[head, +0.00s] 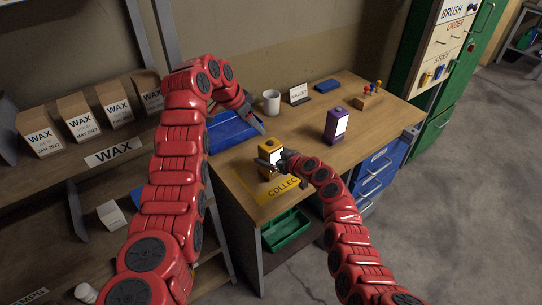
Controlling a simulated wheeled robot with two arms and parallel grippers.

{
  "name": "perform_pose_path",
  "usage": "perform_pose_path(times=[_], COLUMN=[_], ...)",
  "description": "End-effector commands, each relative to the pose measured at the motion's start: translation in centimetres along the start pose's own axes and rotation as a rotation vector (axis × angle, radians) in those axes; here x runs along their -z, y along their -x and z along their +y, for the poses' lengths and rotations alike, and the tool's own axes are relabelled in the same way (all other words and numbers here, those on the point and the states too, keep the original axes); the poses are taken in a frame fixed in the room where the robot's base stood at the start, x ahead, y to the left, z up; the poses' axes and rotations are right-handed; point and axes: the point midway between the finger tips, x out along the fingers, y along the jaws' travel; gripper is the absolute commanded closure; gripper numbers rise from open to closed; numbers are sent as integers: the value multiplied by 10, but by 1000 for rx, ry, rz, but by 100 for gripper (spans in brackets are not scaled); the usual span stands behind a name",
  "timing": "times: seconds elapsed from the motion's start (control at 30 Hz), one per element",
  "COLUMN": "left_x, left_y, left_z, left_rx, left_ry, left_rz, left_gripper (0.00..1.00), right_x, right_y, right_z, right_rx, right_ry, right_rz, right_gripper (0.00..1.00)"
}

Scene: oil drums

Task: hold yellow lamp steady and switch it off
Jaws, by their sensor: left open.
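The yellow lamp (274,147) stands upright on the desk, at the back edge of a yellow mat (262,186) with the lettering "COLLEC". It has a pale lit-looking panel and a dark top. My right gripper (267,163) is at the lamp's front and partly covers its lower part; its jaws are too small and dark to tell whether they grip it. My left gripper (259,129) is open, pointing down above and just behind-left of the lamp, apart from it. The lamp's switch cannot be made out.
A purple lamp (335,125) stands to the right. A white mug (271,102), a wallet sign (299,93) and a peg block (370,98) are farther back. A blue tray (228,136) lies left. Wax bags (82,117) line the left shelf. The desk's right front is clear.

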Motion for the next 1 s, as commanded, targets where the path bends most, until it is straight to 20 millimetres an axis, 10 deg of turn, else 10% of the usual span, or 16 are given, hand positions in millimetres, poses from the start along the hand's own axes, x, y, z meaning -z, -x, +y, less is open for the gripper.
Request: perform_pose_path(times=[0.5,0.8,1.0], left_x=[0,0,0], left_y=[0,0,0], left_z=[0,0,0], left_rx=[0,0,0], left_ry=[0,0,0], left_rz=[0,0,0], left_gripper=[50,100,100], right_x=[-1,-1,-1], right_y=[0,0,0], right_z=[0,0,0], right_rx=[0,0,0], right_ry=[-1,-1,-1], right_rz=[-1,-1,-1], right_gripper=[94,95,95])
